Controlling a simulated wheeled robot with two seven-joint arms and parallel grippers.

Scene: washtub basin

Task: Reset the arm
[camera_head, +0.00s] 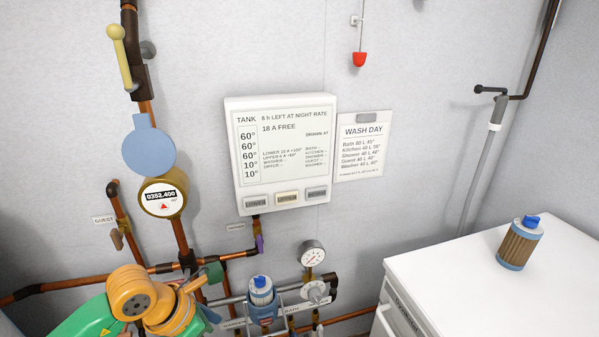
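My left arm (135,292), orange and green, comes in at the lower left in front of the copper pipes. Its end (188,312) is near the bottom edge, and its fingers are not clear, so I cannot tell whether the gripper is open or shut. I see nothing clearly held in it. My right arm and gripper are not in view.
Copper pipes, a round meter (162,198) and a pressure gauge (312,254) are close to my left arm. A blue-capped filter (261,291) sits among the pipes. A tank panel (282,152) hangs above. Another filter (520,244) stands on the white cabinet (450,277).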

